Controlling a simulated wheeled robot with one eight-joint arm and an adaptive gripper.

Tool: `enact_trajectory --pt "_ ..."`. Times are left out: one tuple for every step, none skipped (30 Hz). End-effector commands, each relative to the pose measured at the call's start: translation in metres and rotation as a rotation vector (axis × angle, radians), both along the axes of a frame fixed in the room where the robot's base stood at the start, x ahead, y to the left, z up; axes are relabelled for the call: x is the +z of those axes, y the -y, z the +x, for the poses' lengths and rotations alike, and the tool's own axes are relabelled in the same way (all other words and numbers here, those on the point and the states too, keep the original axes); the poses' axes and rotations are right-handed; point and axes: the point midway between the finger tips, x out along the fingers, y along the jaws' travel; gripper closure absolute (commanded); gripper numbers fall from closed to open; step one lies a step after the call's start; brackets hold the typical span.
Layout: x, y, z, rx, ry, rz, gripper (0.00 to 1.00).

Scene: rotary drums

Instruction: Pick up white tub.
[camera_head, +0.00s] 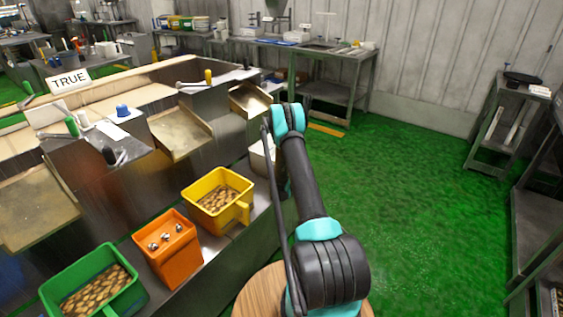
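A white tub (259,162) stands on the metal bench at the right end of the row of containers. My arm is in front of it and hides its right part, so I cannot see what is inside it. My arm rises from the bottom of the view and bends at a teal joint just above and to the right of the tub. My gripper is not visible, and I cannot tell whether anything touches the tub.
A yellow tub (217,185) and a green tub (80,270) hold brownish pieces. An orange tub (182,267) between them has several small shiny items on top. Metal chutes (182,132) rise behind the row. Green floor to the right is open.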

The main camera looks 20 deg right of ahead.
Motion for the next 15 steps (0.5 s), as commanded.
enact_trajectory --pt "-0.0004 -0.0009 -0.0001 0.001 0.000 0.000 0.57" --pt "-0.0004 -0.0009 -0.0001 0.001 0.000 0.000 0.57" --pt "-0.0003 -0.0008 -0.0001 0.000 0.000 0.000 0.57" --pt "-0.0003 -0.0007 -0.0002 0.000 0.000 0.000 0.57" --pt "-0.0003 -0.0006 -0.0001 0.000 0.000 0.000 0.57" --pt "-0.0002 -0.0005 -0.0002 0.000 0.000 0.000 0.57" --pt "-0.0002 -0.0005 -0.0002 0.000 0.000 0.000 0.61" --pt "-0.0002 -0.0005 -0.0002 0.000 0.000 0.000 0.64" --pt "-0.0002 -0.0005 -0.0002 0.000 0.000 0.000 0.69" --pt "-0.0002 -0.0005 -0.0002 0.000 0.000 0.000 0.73" --pt "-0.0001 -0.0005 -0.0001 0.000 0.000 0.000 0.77" --pt "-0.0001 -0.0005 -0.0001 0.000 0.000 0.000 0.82" --pt "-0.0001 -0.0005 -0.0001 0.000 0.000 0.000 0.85" --pt "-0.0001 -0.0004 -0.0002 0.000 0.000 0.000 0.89" --pt "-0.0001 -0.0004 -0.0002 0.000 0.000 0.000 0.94"
